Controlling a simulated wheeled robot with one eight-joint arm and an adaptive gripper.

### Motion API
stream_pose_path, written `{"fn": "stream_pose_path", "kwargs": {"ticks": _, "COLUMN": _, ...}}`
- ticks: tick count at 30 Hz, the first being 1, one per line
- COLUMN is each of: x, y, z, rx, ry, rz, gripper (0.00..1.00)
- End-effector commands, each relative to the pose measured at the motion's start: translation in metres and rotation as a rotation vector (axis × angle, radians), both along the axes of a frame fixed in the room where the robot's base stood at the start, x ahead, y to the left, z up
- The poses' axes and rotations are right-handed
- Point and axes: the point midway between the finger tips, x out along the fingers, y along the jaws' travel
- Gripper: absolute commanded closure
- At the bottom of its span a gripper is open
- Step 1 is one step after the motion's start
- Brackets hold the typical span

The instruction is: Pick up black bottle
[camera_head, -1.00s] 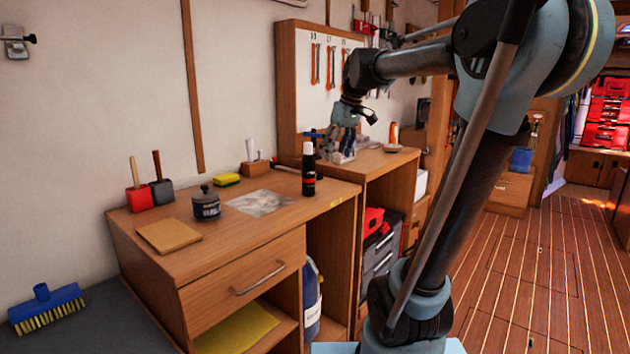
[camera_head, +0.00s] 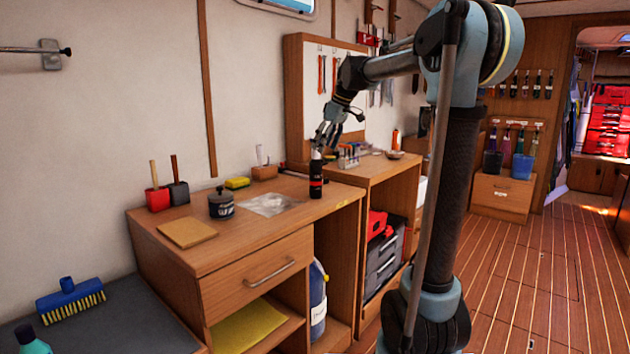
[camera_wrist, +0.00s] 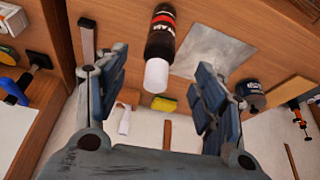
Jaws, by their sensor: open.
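The black bottle (camera_head: 316,176) has a white cap and a red band on its label. It stands upright near the right front corner of the wooden workbench (camera_head: 283,219). My gripper (camera_head: 324,142) is just above and behind it in the head view, pointing down at a slant. In the wrist view, the bottle (camera_wrist: 161,40) shows beyond the two spread fingers, its cap toward me, and my gripper (camera_wrist: 160,88) is open and empty. The bottle lies roughly in line with the gap between the fingers, but I cannot tell the exact distance.
A clear plastic bag (camera_head: 268,204), a dark jar (camera_head: 221,204), a yellow sponge (camera_head: 237,183) and a tan board (camera_head: 187,233) lie left of the bottle. A second bench (camera_head: 361,175) with small bottles stands to the right. A pegboard (camera_head: 312,95) rises behind.

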Motion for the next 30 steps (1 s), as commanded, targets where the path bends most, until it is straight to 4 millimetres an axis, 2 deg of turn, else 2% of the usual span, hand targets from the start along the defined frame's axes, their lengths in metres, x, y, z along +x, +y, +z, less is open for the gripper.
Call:
{"fn": "stream_pose_path", "kwargs": {"ticks": 3, "x": 0.004, "y": 0.009, "z": -0.020, "rx": 0.000, "ry": 0.000, "rz": 0.003, "gripper": 0.37}}
{"fn": "stream_pose_path", "kwargs": {"ticks": 9, "x": 0.009, "y": 0.019, "z": -0.047, "rx": 0.000, "ry": 0.001, "rz": 0.004, "gripper": 0.37}}
{"fn": "stream_pose_path", "kwargs": {"ticks": 17, "x": 0.013, "y": 0.024, "z": -0.062, "rx": 0.000, "ry": 0.000, "rz": 0.002, "gripper": 0.37}}
{"fn": "stream_pose_path", "kwargs": {"ticks": 24, "x": 0.021, "y": 0.031, "z": -0.091, "rx": 0.000, "ry": 0.000, "rz": 0.001, "gripper": 0.37}}
{"fn": "stream_pose_path", "kwargs": {"ticks": 30, "x": 0.023, "y": 0.034, "z": -0.105, "rx": 0.001, "ry": 0.001, "rz": -0.001, "gripper": 0.37}}
